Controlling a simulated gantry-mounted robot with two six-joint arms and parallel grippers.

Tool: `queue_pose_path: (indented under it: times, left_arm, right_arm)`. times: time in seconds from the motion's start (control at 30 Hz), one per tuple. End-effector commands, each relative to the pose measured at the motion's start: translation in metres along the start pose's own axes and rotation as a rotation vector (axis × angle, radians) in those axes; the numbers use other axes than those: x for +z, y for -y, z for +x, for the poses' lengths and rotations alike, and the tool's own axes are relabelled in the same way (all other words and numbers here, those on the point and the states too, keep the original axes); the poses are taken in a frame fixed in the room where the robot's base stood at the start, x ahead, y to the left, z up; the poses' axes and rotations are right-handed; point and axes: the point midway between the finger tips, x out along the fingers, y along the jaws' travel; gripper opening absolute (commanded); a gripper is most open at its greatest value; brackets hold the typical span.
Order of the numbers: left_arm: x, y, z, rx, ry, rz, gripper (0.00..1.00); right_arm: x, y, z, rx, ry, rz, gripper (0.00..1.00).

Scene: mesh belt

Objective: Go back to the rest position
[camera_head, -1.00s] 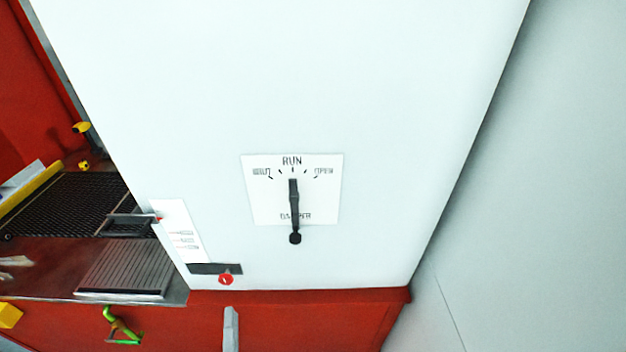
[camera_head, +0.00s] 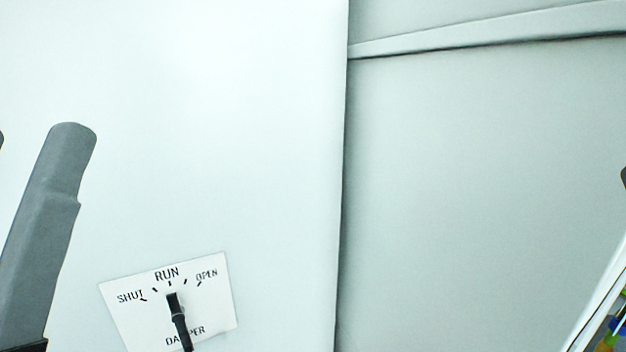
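My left gripper (camera_head: 35,138) reaches up from the lower left in front of the white cabinet wall. One long grey finger shows, with a black part at its base. A sliver at the left edge looks like the other finger's tip, with white wall visible between them. No object shows in the gap. My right gripper is not in view. The damper dial plate (camera_head: 222,305) is on the white wall at the lower left, marked SHUT, RUN and OPEN. Its black lever (camera_head: 178,318) points up near RUN; its lower end is cut off.
The white cabinet (camera_head: 240,130) ends at a vertical edge right of the middle. Beyond it is a pale grey wall (camera_head: 470,200) with a ledge (camera_head: 490,32) across its top. A pale slanted edge with small coloured things is at the lower right corner.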

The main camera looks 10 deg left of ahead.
Motion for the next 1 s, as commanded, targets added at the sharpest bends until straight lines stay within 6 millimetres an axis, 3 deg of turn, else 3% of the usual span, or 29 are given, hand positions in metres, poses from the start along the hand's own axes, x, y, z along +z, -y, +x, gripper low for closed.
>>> queue_pose_path:
  times: [0.03,0.1,0.3,0.4,1.0]
  left_arm:
    - [0.024,0.004,-0.001,-0.016,0.106,0.025,0.84]
    - [-0.005,0.003,0.036,-0.011,0.099,0.025,0.84]
    - [-0.043,0.002,0.088,-0.009,0.100,0.022,0.84]
    - [-0.054,0.002,0.104,-0.009,0.101,0.021,0.84]
    - [-0.056,0.001,0.106,-0.008,0.100,0.020,0.84]
  right_arm:
    - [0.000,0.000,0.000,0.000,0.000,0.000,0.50]
    - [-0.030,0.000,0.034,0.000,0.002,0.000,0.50]
    - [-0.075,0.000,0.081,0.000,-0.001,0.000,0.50]
    - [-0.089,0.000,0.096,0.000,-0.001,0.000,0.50]
    - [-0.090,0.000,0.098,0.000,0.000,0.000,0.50]
